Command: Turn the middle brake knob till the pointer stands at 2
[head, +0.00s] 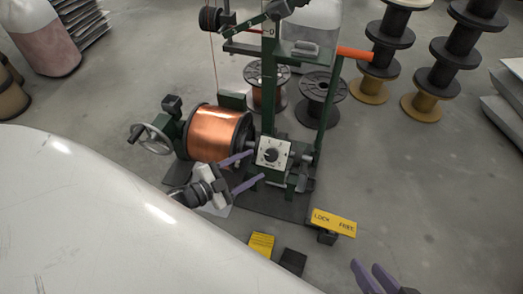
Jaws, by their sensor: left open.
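The brake knob (271,155) is a small dark knob in the middle of a white square dial plate (285,148) on the green winding machine. Marks ring the knob, but the numbers and the pointer's setting are too small to read. My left gripper (257,166) is open, its two purple fingers spread and reaching toward the dial from the lower left. Nothing shows between the fingers, and I cannot tell whether they touch the plate. My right gripper (367,266) shows only partly at the bottom edge, away from the machine; its opening is unclear.
A copper spool (217,133) and a handwheel (152,141) sit left of the dial. A yellow "LOCK FIRST" sign (333,222) and a yellow pedal (261,244) stand in front. A large white rounded surface (90,220) fills the lower left.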

